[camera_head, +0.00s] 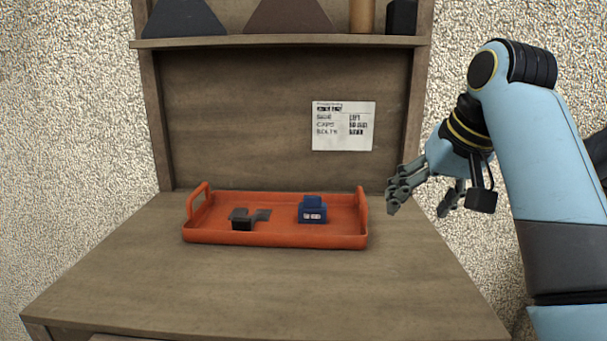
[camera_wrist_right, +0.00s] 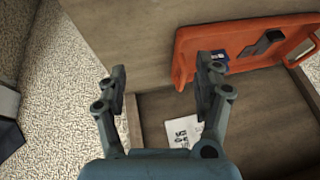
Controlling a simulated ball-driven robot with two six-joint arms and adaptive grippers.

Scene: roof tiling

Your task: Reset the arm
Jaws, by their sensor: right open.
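My right gripper (camera_head: 425,203) is at the right of the head view, beside the right edge of the wooden bench and apart from the tray. In the right wrist view the gripper (camera_wrist_right: 160,85) has its fingers spread wide, with nothing between them. My right arm comes in from the right and is bent, its gripper angled down to the left. My left gripper does not show in either view.
An orange tray (camera_head: 275,239) on the wooden bench (camera_head: 270,285) holds a dark grey part (camera_head: 245,219) and a blue box (camera_head: 312,211). A printed card (camera_head: 343,126) is on the back panel. A shelf (camera_head: 285,41) above carries dark shapes. The bench front is clear.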

